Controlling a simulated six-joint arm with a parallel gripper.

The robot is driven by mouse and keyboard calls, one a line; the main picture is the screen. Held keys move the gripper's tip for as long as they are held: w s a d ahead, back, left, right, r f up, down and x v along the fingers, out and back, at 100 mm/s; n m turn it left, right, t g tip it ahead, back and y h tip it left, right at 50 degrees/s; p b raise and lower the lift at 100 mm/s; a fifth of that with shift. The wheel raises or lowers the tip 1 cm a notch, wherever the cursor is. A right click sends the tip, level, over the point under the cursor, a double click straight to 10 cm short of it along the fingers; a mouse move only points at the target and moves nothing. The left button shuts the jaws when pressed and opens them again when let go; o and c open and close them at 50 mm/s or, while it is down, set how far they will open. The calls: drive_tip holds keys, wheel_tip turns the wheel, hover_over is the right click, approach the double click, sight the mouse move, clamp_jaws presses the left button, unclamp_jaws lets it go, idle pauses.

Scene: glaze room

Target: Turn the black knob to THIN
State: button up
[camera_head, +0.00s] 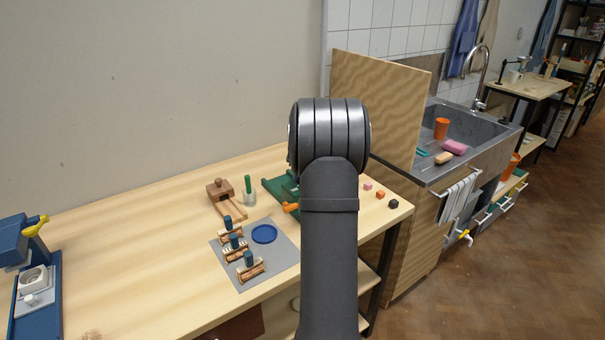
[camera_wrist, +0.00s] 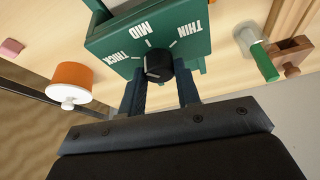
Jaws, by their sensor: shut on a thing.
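The black knob (camera_wrist: 158,66) sits on the front of a green box (camera_wrist: 112,42) in the wrist view. White words THICK, MID and THIN are on the box around the knob, with short white tick marks. A pale mark shows on the knob's left side, towards THICK; its exact direction is hard to read. My gripper (camera_wrist: 160,80) has one dark finger on each side of the knob and is shut on it. In the head view, my arm hides the gripper and knob; only the left part of the green box (camera_head: 276,187) shows.
An orange part with a white tip (camera_wrist: 71,83) sticks out left of the knob. A glass with a green stick (camera_head: 248,192) and a wooden block (camera_head: 221,190) stand left of the box. A grey mat (camera_head: 222,258) holds small racks and a blue dish (camera_head: 264,234). Small cubes (camera_head: 381,195) lie right.

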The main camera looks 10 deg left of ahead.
drive_tip(key=m+h, duration=0.1)
drive_tip(key=m, duration=0.1)
drive_tip(key=m+t+h, duration=0.1)
drive_tip(key=m, duration=0.2)
drive_tip(key=shift+a, duration=0.15)
drive_tip(key=m+h, duration=0.1)
drive_tip(key=m, duration=0.3)
drive_tip(key=shift+a+m+h, duration=0.1)
drive_tip(key=shift+m+h, duration=0.3)
drive_tip(key=m, duration=0.2)
drive_tip(key=m+h, duration=0.1)
drive_tip(key=m, duration=0.1)
drive_tip(key=shift+a+g+h, duration=0.15)
drive_tip(key=shift+g+h, duration=0.15)
drive_tip(key=shift+g, duration=0.1)
drive_tip(key=m+g+h, duration=0.1)
drive_tip(key=m, duration=0.4)
drive_tip(key=shift+w, duration=0.1)
drive_tip(key=shift+m, duration=0.3)
drive_tip(key=o, duration=1)
